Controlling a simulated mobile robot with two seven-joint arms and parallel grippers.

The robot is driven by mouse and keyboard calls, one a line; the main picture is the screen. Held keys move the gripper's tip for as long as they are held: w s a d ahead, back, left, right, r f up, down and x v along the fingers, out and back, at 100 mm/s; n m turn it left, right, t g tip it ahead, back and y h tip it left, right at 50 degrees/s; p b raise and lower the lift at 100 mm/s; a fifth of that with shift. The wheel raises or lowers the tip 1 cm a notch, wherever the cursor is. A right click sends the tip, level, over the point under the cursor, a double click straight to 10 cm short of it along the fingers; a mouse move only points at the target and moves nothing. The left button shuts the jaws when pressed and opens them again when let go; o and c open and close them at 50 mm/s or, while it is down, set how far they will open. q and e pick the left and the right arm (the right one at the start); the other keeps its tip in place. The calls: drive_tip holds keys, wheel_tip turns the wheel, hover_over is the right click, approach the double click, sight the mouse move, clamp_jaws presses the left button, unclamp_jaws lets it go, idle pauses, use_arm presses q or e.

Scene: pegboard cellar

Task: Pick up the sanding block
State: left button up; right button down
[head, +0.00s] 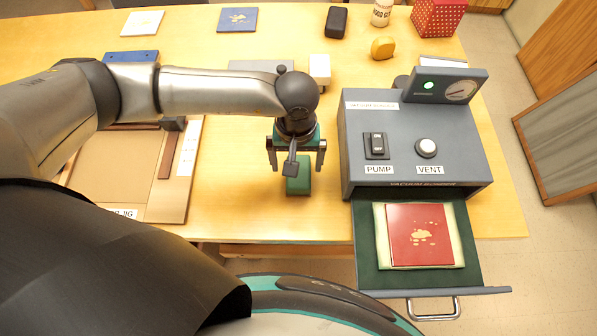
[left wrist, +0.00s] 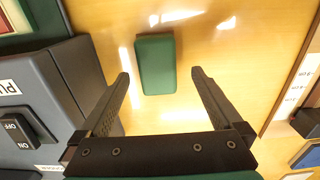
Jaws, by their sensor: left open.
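The sanding block, a small green block (head: 298,178), lies on the wooden table left of the grey vacuum unit. In the left wrist view the green block (left wrist: 155,60) lies on the bare tabletop, in line with the gap between the fingers and beyond their tips. My left gripper (head: 296,163) is open and empty above the block, pointing down, with one finger to each side. It shows in the left wrist view (left wrist: 160,76) too. In the head view the gripper hides part of the block's far end. My right gripper is not seen.
The grey vacuum unit (head: 420,145) stands close to the right, its drawer (head: 365,235) pulled out with a red booklet (head: 420,233) inside. A wooden jig (head: 120,170) lies left. A yellow object (head: 382,48) and dark block (head: 336,22) sit farther back. Tabletop around the block is clear.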

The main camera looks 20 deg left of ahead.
sight(299, 175)
use_arm(q)
wheel_tip(299, 175, down, 5)
drive_tip(key=shift+w+d+r, duration=0.1)
drive_tip(key=shift+w+d, duration=0.05)
drive_tip(key=c, duration=1.5)
